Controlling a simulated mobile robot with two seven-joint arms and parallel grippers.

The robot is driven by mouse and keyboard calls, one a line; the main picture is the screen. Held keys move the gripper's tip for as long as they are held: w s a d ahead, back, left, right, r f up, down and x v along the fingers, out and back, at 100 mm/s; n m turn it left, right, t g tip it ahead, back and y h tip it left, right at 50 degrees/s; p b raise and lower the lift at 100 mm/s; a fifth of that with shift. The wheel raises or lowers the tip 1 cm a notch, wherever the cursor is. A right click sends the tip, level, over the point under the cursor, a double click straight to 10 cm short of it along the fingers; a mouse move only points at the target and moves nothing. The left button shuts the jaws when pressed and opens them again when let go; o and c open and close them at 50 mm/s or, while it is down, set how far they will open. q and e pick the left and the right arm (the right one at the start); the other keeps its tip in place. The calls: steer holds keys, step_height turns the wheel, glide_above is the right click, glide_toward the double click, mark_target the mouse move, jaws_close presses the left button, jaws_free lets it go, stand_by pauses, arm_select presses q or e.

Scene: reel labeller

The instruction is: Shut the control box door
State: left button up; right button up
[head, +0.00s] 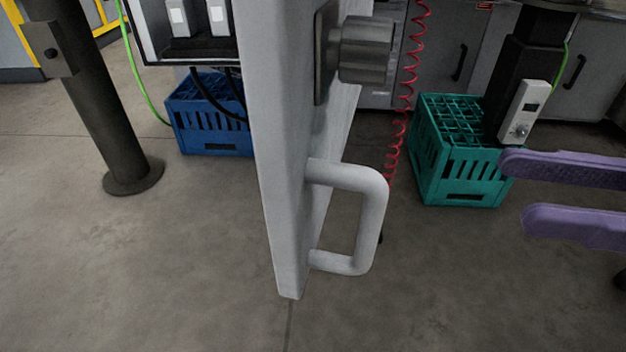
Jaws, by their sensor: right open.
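The control box door (273,130) is a light grey panel seen nearly edge-on in the middle of the head view. It stands swung open. A grey loop handle (374,215) sticks out from its right face, below a dark round knob (364,50). The control box (190,58) shows only in part at the top left, with light modules and black cables inside. My right gripper (515,190) is at the right edge, with two purple fingers apart and nothing between them. It is right of the handle and not touching it. My left gripper is not in view.
A blue crate (205,140) stands on the floor behind the door, and a green crate (462,165) behind and right of the handle. A red coiled cable (403,100) hangs between them. A dark post (95,110) stands at left. The floor in front is clear.

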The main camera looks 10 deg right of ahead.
mark_target(378, 232)
arm_select(q)
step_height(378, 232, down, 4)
steer(key=b, duration=0.2)
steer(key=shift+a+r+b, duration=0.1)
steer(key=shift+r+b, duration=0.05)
steer(key=shift+b, duration=0.15)
arm_select(e)
steer(key=a, duration=0.3)
steer(key=a+f+g, duration=0.1)
steer(key=a, duration=0.2)
steer(key=a+n+g, duration=0.1)
steer(key=a, duration=0.2)
steer(key=shift+w+a+f+y, duration=0.2)
steer(key=shift+y, duration=0.1)
steer(key=shift+c, duration=0.4)
jaws_close()
